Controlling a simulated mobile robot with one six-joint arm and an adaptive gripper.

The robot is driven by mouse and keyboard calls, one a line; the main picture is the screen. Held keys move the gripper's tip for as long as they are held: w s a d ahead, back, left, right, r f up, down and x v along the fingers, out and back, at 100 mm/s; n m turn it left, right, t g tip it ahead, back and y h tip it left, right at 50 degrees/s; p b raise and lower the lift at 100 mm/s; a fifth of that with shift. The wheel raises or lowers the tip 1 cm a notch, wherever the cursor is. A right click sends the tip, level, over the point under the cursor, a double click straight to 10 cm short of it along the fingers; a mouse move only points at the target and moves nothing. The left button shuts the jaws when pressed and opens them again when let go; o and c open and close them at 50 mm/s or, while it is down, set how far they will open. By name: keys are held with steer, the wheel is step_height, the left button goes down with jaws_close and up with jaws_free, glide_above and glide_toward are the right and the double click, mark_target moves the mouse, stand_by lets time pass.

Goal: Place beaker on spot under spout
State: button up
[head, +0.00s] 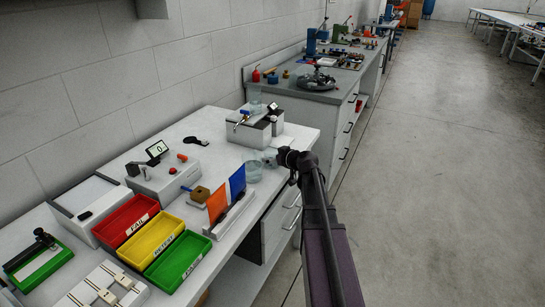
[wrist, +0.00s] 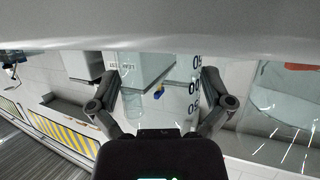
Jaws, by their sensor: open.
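A clear glass beaker (head: 253,171) stands on the white bench, just left of my gripper (head: 272,157) in the head view. Behind it is a grey box labelled for a leak test (wrist: 128,66), with a blue-handled spout (head: 241,121) on its front. My gripper also shows in the wrist view (wrist: 160,92), its two fingers wide apart. A large clear curved glass (wrist: 280,115) shows at the right of that view, outside the fingers. Dark figures stand beside the right finger; I cannot tell which surface carries them. The spot under the spout is not clear to see.
Blue and orange panels (head: 237,184) stand upright close to the beaker's front left. Red, yellow (head: 152,240) and green trays lie farther left. A grey device with a display (head: 164,173) is behind them. Bare bench shows left of the spout box. The floor at right is clear.

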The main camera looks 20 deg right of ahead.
steer(key=p+v, duration=0.4)
steer(key=v, duration=0.9)
steer(key=shift+s+p, duration=0.3)
steer(key=shift+s, duration=0.1)
steer(key=shift+s, duration=0.1)
